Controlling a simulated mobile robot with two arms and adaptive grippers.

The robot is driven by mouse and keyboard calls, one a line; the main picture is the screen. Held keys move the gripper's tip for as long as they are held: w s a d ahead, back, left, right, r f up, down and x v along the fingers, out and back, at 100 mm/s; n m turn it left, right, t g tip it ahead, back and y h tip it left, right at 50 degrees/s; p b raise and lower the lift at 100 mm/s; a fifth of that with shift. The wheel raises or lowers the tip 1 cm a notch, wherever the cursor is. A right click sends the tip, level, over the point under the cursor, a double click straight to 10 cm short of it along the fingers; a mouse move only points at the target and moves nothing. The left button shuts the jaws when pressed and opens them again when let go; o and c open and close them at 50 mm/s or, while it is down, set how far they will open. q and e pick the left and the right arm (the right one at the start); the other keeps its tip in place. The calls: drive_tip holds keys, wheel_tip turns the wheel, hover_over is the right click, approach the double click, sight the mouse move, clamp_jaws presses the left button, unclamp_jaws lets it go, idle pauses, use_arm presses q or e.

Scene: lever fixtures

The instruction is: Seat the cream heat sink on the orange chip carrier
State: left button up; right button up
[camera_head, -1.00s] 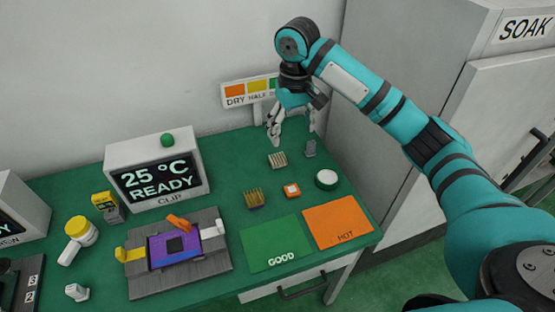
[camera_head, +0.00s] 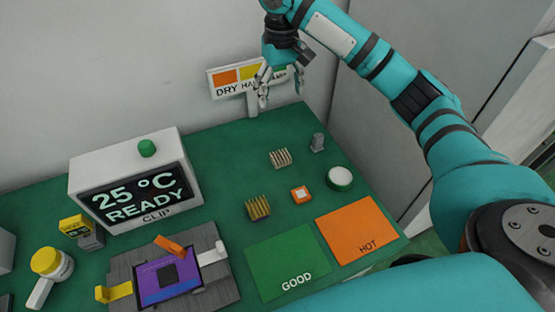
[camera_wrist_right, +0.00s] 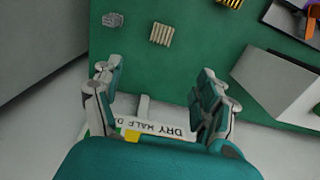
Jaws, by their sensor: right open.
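The cream heat sink (camera_head: 280,158) lies on the green table with its fins up. It also shows in the right wrist view (camera_wrist_right: 161,34), beyond the fingertips. A small orange block with a white square on top, which looks like the orange chip carrier (camera_head: 301,194), sits on the table in front of it, apart from it. My right gripper (camera_head: 279,99) is open and empty, above the back edge of the table behind the cream heat sink. In the wrist view its two fingers (camera_wrist_right: 155,76) are spread wide. My left gripper is not in view.
A gold heat sink (camera_head: 258,207), a white-topped round tub (camera_head: 340,178) and a grey block (camera_head: 318,142) stand nearby. Green GOOD (camera_head: 285,250) and orange HOT (camera_head: 357,232) pads lie in front. A clip fixture (camera_head: 212,289) and display box (camera_head: 170,165) are left. A DRY sign (camera_head: 222,92) stands behind.

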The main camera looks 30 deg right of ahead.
wheel_tip(320, 180, down, 4)
drive_tip(key=b, duration=0.3)
hover_over(279, 153)
wheel_tip(279, 153, down, 12)
drive_tip(key=shift+d+r, duration=0.1)
drive_tip(key=shift+r, duration=0.05)
drive_tip(key=shift+f, duration=3)
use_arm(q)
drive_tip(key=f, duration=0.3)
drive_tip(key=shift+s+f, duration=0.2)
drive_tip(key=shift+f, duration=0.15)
use_arm(e)
drive_tip(key=shift+c, duration=0.3)
drive_tip(key=c, duration=1.1)
drive_tip(key=shift+c, duration=0.4)
use_arm(q)
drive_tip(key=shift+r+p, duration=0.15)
drive_tip(key=shift+p, duration=0.2)
use_arm(e)
drive_tip(key=shift+r, duration=0.15)
